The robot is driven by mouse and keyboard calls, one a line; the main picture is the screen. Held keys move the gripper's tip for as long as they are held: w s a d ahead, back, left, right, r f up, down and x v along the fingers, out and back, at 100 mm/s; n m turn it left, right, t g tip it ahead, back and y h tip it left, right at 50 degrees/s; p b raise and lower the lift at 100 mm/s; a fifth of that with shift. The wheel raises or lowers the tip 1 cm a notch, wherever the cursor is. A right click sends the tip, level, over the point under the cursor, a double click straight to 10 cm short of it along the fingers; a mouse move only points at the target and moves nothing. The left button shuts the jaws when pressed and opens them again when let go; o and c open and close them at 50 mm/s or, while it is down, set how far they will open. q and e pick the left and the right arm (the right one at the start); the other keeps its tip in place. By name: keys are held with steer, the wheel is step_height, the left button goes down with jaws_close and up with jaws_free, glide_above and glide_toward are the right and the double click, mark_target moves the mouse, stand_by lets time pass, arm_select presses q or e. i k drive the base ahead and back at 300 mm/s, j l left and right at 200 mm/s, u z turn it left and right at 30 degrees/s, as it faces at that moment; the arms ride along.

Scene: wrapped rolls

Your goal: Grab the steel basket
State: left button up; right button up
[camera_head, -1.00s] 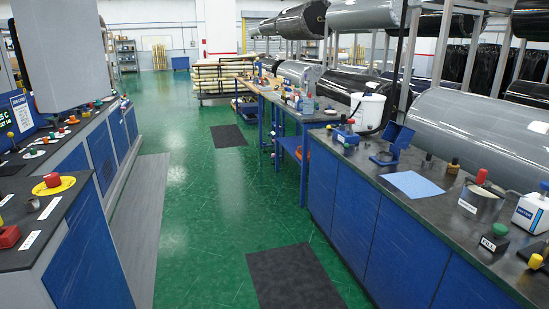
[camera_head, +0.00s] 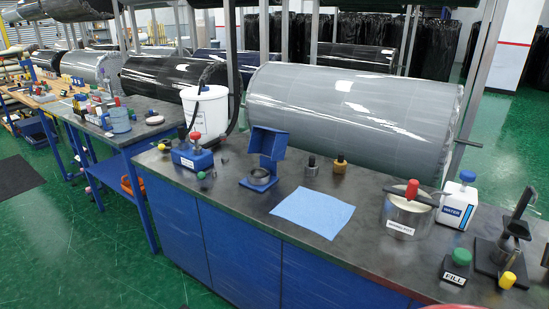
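On the dark counter at the right, a round steel container (camera_head: 408,218) stands upright with a white label on its front. A dark bar with a red knob lies across its top. It is the closest match to a steel basket, but I cannot tell for sure that it is one. Neither of my grippers is in view.
A blue cloth (camera_head: 313,213) lies flat left of the container. A white water bottle (camera_head: 457,201) and a green-topped FILL block (camera_head: 456,266) stand to its right. A grey roll (camera_head: 350,115) lies behind.

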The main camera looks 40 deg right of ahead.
mark_target(311, 168)
steer(key=i+z, duration=0.1)
steer(key=i, duration=0.4)
steer(key=i+j+z, duration=0.1)
steer(key=i, duration=0.4)
